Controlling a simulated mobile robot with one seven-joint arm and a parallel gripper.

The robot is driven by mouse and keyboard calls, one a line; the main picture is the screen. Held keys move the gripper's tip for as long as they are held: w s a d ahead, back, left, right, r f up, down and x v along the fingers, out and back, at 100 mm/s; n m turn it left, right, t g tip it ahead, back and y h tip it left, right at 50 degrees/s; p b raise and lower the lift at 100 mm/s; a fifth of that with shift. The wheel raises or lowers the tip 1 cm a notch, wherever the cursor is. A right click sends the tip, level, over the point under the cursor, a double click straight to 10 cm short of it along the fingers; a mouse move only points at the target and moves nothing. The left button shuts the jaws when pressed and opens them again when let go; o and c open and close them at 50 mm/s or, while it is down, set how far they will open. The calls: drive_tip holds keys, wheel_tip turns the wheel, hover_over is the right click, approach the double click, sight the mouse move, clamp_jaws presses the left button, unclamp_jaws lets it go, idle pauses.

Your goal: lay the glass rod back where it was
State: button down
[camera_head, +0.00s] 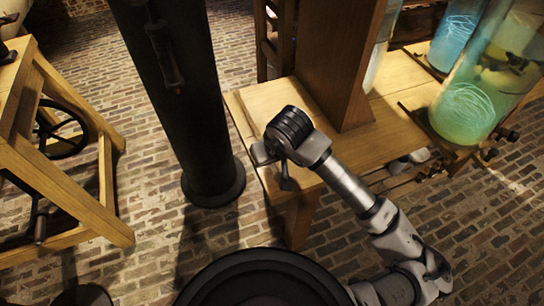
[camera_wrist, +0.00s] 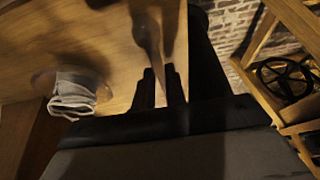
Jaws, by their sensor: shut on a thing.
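In the wrist view my gripper (camera_wrist: 161,72) has its two dark fingers close together, shut on a slim, see-through brownish thing, which looks like the glass rod (camera_wrist: 152,35). It runs up from between the fingers toward the top of the picture, and its far end is blurred. In the head view my gripper (camera_head: 286,178) is at the near left edge of the wooden bench (camera_head: 247,106); the rod cannot be made out there. A folded grey-white cloth (camera_wrist: 73,97) lies on a round, see-through dish (camera_wrist: 45,80) to the left of my fingers.
A green-lit glass jar (camera_head: 464,108) and a blue-lit jar (camera_head: 455,40) stand at the bench's right. A thick wooden post (camera_head: 335,60) rises from the bench. A black column (camera_head: 185,100) stands left of it. A wooden frame with a handwheel (camera_head: 62,130) is farther left.

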drive_tip(key=c, duration=1.4)
unclamp_jaws()
drive_tip(key=shift+o, duration=0.2)
